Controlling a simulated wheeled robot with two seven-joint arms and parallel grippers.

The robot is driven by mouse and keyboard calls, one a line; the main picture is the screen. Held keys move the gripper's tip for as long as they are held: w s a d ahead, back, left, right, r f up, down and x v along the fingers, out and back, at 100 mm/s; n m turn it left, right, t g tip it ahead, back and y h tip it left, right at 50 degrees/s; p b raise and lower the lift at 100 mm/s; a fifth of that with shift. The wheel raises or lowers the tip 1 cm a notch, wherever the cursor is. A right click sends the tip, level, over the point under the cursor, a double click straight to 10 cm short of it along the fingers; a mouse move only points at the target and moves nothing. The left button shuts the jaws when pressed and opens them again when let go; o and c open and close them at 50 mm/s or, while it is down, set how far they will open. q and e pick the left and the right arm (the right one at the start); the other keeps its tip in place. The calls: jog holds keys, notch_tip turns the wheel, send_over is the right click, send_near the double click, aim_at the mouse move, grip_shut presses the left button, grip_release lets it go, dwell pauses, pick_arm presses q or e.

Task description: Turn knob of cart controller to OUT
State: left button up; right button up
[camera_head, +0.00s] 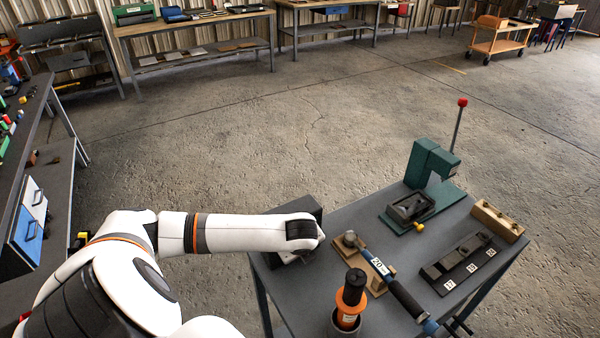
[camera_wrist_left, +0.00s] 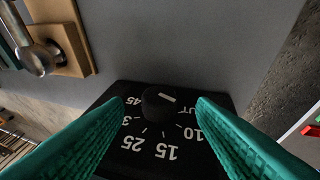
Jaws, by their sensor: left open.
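The cart controller is a black box (camera_head: 297,206) at the table's left edge, largely covered by my left arm in the head view. In the left wrist view its dial face (camera_wrist_left: 160,165) carries white numbers and an OUT mark, partly hidden by a finger. The round black knob (camera_wrist_left: 155,107) has a white line on its top side, between the 45 and OUT marks; its exact setting is hard to tell. My left gripper (camera_wrist_left: 160,103) is open, with one teal finger on each side of the knob and visible gaps between. My right gripper is not in view.
The grey table (camera_head: 345,212) also holds a wrench (camera_head: 405,298) on a wooden block, an orange-and-black tool (camera_head: 350,300) in a cup, a green press (camera_head: 425,165) with a red-tipped lever, and a black numbered fixture (camera_head: 462,262). Bare tabletop lies between them.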

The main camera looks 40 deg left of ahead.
pick_arm(q)
jog(key=shift+x, duration=1.15)
jog(key=shift+w+f, duration=0.1)
jog(key=shift+a+f, duration=0.1)
jog(key=c, duration=1)
jog(key=shift+o, duration=0.2)
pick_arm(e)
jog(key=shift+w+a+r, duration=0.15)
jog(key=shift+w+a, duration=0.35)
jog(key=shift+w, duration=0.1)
